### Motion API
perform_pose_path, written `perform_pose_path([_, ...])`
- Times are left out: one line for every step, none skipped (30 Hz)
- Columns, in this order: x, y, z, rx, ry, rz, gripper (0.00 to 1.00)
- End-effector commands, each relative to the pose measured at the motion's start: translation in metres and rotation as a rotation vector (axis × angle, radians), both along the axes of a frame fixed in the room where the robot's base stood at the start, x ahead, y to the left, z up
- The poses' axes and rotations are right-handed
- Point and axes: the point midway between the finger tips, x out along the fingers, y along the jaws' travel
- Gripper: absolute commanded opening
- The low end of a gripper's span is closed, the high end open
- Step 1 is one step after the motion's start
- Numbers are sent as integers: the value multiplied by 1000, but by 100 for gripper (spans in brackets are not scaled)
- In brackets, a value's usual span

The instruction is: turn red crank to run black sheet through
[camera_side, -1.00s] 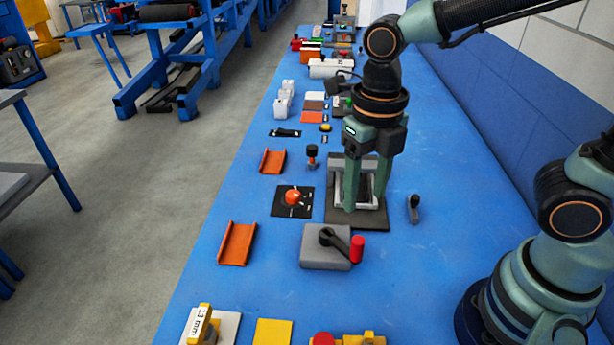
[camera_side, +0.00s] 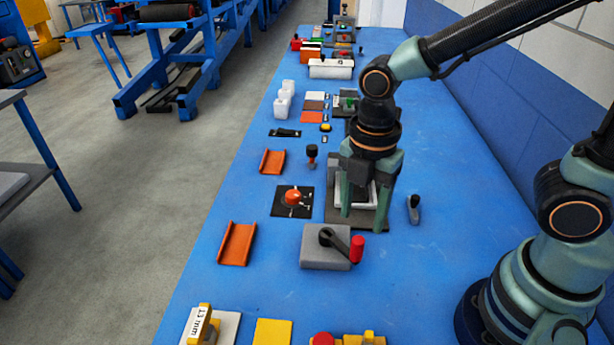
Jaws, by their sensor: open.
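The red crank handle (camera_side: 357,249) stands upright at the end of a black crank arm (camera_side: 336,240) on a grey block (camera_side: 318,255). My gripper (camera_side: 362,222) is open and empty, fingers pointing down, just behind and above the red handle and apart from it. Behind my fingers is a dark base plate (camera_side: 340,221) carrying a light grey frame (camera_side: 354,200), partly hidden by my gripper. I cannot make out a separate black sheet.
A black panel with an orange knob (camera_side: 292,197) lies to the left, with an orange channel (camera_side: 238,243) nearer the front. A small grey lever (camera_side: 413,209) stands to the right. A yellow block (camera_side: 272,332) is at the front. The blue table is clear right of the crank.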

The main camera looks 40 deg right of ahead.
Motion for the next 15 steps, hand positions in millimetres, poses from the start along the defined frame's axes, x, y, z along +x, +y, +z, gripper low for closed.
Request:
perform_pose_path([-2, -1, -11, -3, 8, 0, 59])
perform_pose_path([-2, -1, -17, -3, 8, 1, 59])
perform_pose_path([-1, -1, -25, -3, 8, 1, 59])
perform_pose_path([-1, -1, -30, -3, 8, 1, 59])
perform_pose_path([-2, -1, -36, -3, 8, 1, 59])
perform_pose_path([-2, -1, -43, -3, 8, 1, 59])
perform_pose_path([-1, -1, -47, -3, 7, 1, 59])
perform_pose_path([-1, -1, -52, -3, 7, 1, 59])
perform_pose_path([-1, -1, -57, -3, 7, 2, 59])
perform_pose_path([-1, -1, -61, -2, 6, 2, 59])
perform_pose_path([-2, -1, -65, -2, 6, 2, 59])
perform_pose_path([-1, 0, -69, -2, 5, 2, 59])
perform_pose_path([-1, 0, -72, -2, 4, 2, 59])
perform_pose_path([-1, 0, -74, -2, 4, 2, 59])
perform_pose_path([-1, 0, -77, -2, 4, 2, 59])
